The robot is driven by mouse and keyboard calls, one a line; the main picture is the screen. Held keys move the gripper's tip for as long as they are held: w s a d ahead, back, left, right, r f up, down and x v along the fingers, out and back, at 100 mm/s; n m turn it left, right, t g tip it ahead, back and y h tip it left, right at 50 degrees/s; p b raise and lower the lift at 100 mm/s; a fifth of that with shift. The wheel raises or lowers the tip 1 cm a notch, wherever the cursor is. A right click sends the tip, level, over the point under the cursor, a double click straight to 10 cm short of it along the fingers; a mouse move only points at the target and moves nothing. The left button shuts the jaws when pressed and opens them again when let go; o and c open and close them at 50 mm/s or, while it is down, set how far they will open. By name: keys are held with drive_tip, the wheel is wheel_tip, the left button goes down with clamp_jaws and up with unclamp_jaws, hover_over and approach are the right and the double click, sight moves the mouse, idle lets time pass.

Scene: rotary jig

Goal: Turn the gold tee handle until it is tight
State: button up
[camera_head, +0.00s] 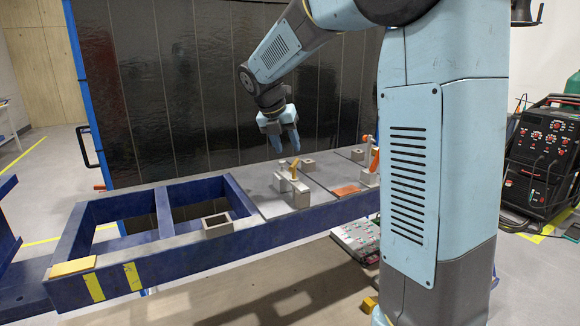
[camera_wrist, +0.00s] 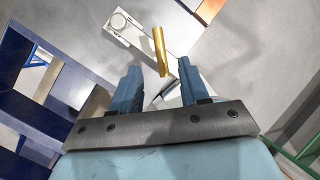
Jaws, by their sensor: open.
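The gold tee handle (camera_head: 295,165) stands on a small grey clamp block (camera_head: 291,186) on the jig table. My gripper (camera_head: 287,140) hangs above it, pointing down, with its fingers apart and empty. In the wrist view the gold handle (camera_wrist: 160,51) lies ahead of the fingertips and between their lines, slightly tilted. My open gripper (camera_wrist: 157,75) is apart from it in the head view. The lower part of the handle's mount is partly hidden in the wrist view.
The blue jig frame (camera_head: 165,262) has open bays at left. Grey square blocks (camera_head: 217,224) stand along it. An orange plate (camera_head: 347,190) and an orange handle (camera_head: 375,159) lie to the right. A dark screen (camera_head: 200,100) stands behind. My arm hides the table's right end.

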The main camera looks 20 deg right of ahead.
sight(294, 162)
drive_tip(key=x, duration=0.8)
drive_tip(key=shift+d+f, duration=0.1)
drive_tip(key=shift+f, duration=0.15)
